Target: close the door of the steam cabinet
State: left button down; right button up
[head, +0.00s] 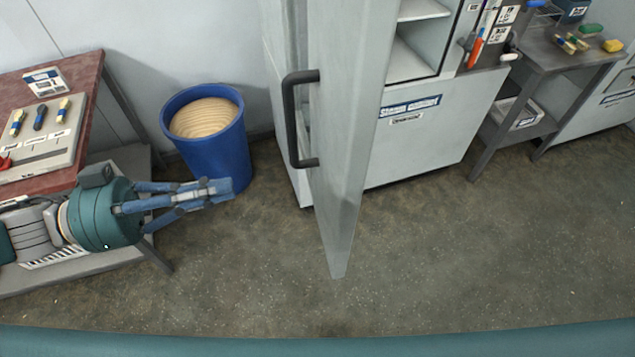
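The steam cabinet (432,130) is a pale grey unit right of centre, with a label on its lower front. Its door (352,120) stands open, swung out toward me and seen at a steep angle. A dark bar handle (290,118) is on the door's left face. My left gripper (213,191), green with blue fingers, is left of the door and lower than the handle in the picture, apart from both. Its fingers come together at the tips and appear shut, with nothing visible between them. My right gripper is not in view.
A blue bin (222,160) with a pale, ringed top stands behind my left gripper. A red-topped table (82,100) with a tool board (50,150) is at left. A grey metal table (550,62) stands right of the cabinet. The floor (480,255) in front is clear.

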pick_arm(q)
jog(key=s+r, duration=0.1)
jog(key=s, duration=0.1)
jog(key=p, duration=0.5)
send_near(336, 178)
jog(key=shift+g, duration=0.4)
jog(key=x, duration=0.6)
jog(key=shift+w+r, duration=0.2)
jog(key=shift+r, duration=0.1)
jog(key=shift+d+f, duration=0.2)
jog(key=shift+d, duration=0.3)
jog(key=shift+w, duration=0.1)
